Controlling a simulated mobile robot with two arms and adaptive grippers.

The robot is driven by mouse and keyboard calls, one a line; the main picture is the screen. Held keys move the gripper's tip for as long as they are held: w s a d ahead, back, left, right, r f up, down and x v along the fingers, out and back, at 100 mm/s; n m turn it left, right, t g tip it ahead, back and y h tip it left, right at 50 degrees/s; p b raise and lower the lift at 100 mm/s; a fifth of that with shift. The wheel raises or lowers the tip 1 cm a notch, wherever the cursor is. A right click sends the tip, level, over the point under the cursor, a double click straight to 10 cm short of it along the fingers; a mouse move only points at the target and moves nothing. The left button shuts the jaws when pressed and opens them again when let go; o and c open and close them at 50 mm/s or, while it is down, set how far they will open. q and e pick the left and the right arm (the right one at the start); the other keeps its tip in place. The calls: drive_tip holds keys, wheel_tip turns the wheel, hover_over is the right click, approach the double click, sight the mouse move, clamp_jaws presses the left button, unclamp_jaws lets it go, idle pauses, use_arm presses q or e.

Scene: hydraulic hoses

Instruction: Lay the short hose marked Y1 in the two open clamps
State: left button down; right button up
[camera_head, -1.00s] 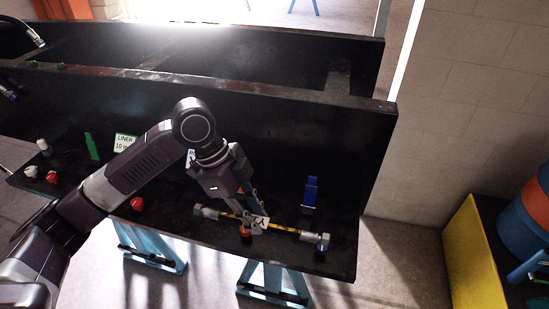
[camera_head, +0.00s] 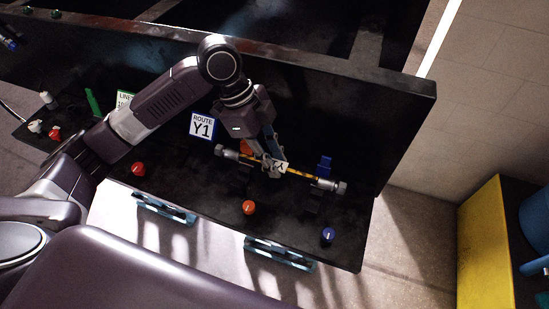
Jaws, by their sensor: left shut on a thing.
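The short hose (camera_head: 303,174) has a yellow-orange body, metal end fittings and a white tag with a Y on it. My left gripper (camera_head: 271,165) is shut on it near the middle, beside the tag. The hose runs from upper left to lower right, above or behind the row of knobs. Dark shapes (camera_head: 312,203) below the hose may be the clamps. They are too dark to tell whether they are open or whether the hose touches them. A white sign (camera_head: 201,127) reading ROUTE Y1 stands left of the gripper. My right gripper is not in view.
Red knobs (camera_head: 249,208) and a blue knob (camera_head: 328,236) stand along the front of the black bench (camera_head: 345,252). A blue upright part (camera_head: 324,167) stands behind the hose's right end. A green part (camera_head: 92,102) and a LINER sign (camera_head: 126,102) are at the left.

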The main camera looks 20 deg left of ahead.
use_arm(q)
drive_tip(key=shift+s+f+b, duration=0.1)
drive_tip(key=shift+f+b, duration=0.25)
drive_tip(key=shift+f, duration=0.15)
wheel_tip(320, 180, down, 3)
drive_tip(key=shift+f+b, duration=0.15)
drive_tip(key=shift+b, duration=0.6)
drive_tip(key=shift+f, duration=0.65)
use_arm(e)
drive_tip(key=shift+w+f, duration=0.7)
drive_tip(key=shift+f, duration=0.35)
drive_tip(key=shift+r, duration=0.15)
use_arm(q)
drive_tip(key=shift+p, duration=0.3)
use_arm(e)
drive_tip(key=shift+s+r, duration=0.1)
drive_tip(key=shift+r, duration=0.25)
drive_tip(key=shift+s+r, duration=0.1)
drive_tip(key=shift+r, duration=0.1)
use_arm(q)
drive_tip(key=shift+p, duration=0.3)
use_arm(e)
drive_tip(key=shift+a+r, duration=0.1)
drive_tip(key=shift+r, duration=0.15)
